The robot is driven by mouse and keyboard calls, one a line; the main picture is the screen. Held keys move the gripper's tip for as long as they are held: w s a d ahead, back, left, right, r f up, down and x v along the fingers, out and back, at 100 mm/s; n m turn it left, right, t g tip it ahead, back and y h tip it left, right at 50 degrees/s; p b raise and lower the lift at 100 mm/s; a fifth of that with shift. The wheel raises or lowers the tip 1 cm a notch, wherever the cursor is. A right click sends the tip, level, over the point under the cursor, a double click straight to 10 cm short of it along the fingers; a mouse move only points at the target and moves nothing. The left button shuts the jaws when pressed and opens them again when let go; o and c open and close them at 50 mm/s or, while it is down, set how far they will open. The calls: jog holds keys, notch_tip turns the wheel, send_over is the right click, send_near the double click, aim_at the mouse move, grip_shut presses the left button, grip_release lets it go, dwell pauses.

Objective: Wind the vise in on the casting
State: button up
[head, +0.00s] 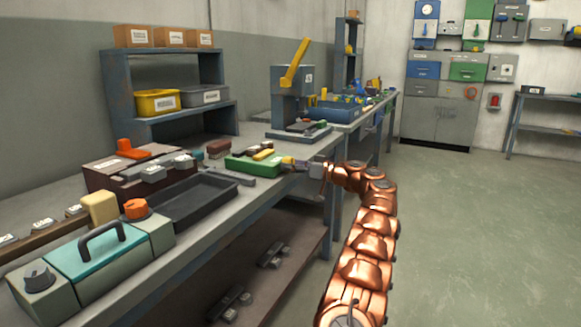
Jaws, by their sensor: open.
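A green vise-like body (252,163) sits on the bench near its front edge, with yellow pieces on top. Grey and dark parts (289,164) extend from it to the right. I cannot tell which piece is the casting or whether the jaws touch it. My copper arm reaches up from the lower right, and my gripper (318,172) is open at the bench's front edge, at the right end of these parts. A thin bar hangs below there; it may be the vise handle. The gripper's fingers are small, and contact with the handle cannot be made out.
A press with a yellow lever (296,63) stands behind the vise. The floor on the right is clear.

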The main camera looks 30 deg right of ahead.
jog(key=shift+w+a, duration=0.1)
jog(key=shift+w, duration=0.15)
jog(key=c, duration=1.2)
jog(key=shift+o, duration=0.2)
jog(key=shift+r+m+p, duration=0.1)
jog(key=shift+m+p, duration=0.95)
jog(key=shift+m, duration=0.55)
jog(key=shift+f, duration=0.2)
jog(key=o, duration=1.2)
jog(key=shift+c, duration=0.2)
